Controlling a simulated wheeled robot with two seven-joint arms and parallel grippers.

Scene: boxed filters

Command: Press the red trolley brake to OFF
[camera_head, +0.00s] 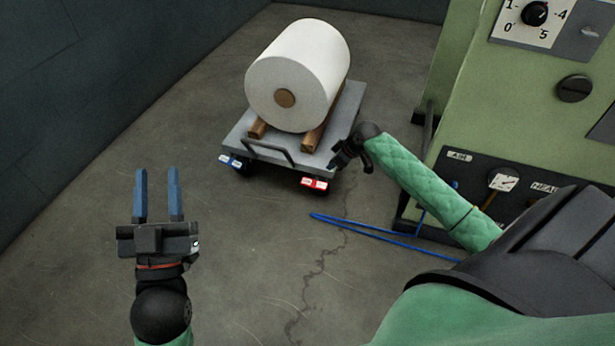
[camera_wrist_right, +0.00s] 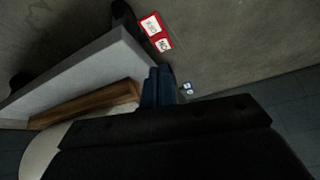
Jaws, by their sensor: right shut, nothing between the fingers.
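The red trolley brake (camera_head: 314,183) is a small red pedal with white labels, low at the front right corner of the grey trolley (camera_head: 235,141). In the right wrist view the red brake (camera_wrist_right: 155,32) shows at the top, apart from the fingers; its label text is too small to read surely. My right gripper (camera_head: 336,164) is shut and empty, at the trolley's front right corner, above the red brake. Its blue fingers (camera_wrist_right: 158,88) show close together beside the trolley edge. My left gripper (camera_head: 158,178) is open and empty over the floor at left.
A large white roll (camera_head: 300,75) rests on wooden blocks on the trolley. A blue pedal (camera_head: 230,161) sits at its front left corner. A blue hose (camera_head: 375,235) lies on the floor. A green machine (camera_head: 520,95) stands at right.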

